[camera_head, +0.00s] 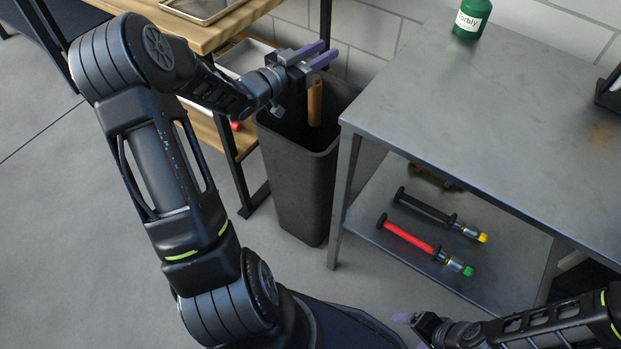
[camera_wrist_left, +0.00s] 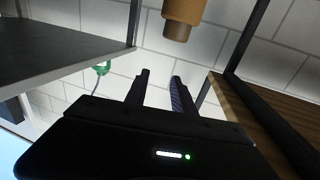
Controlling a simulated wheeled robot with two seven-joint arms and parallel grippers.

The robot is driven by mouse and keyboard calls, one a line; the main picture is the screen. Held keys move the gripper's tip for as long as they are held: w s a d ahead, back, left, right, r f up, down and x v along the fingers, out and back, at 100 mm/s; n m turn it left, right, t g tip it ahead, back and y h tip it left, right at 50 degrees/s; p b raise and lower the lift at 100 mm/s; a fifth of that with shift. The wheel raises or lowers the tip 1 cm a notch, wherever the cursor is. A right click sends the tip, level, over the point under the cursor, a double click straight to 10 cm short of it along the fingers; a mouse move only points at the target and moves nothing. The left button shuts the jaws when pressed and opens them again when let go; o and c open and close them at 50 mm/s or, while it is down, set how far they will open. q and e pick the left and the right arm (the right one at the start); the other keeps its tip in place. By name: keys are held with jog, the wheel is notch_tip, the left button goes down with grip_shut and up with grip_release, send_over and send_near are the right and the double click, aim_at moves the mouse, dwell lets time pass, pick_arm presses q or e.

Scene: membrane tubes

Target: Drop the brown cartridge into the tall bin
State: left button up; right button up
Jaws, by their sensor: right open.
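The brown cartridge (camera_head: 315,103) is upright in the mouth of the tall dark bin (camera_head: 295,190), its lower end inside. My left gripper (camera_head: 314,56) is above the bin with its purple fingers apart. In the left wrist view, the cartridge (camera_wrist_left: 184,14) is beyond the tips of the spread fingers (camera_wrist_left: 161,75), with a gap between, so nothing holds it. The wrist picture appears upside down. My right gripper (camera_head: 408,330) is open and low at the bottom edge, partly hidden, away from the bin.
A grey metal table (camera_head: 480,120) stands right of the bin, with a green bottle (camera_head: 472,18) on top. Its lower shelf holds a red-bodied tube (camera_head: 408,237) and a black-bodied tube (camera_head: 425,208). A wooden bench (camera_head: 205,35) stands left of the bin.

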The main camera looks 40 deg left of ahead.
pick_arm(q)
jog(key=o, duration=0.3)
jog(key=s, duration=0.2)
jog(key=s+a, duration=0.1)
jog(key=s, duration=0.2)
jog(key=s+p, duration=0.1)
jog(key=s, duration=0.1)
jog(key=shift+s+a, duration=0.25)
jog(key=shift+s, duration=0.1)
dwell(0.6)
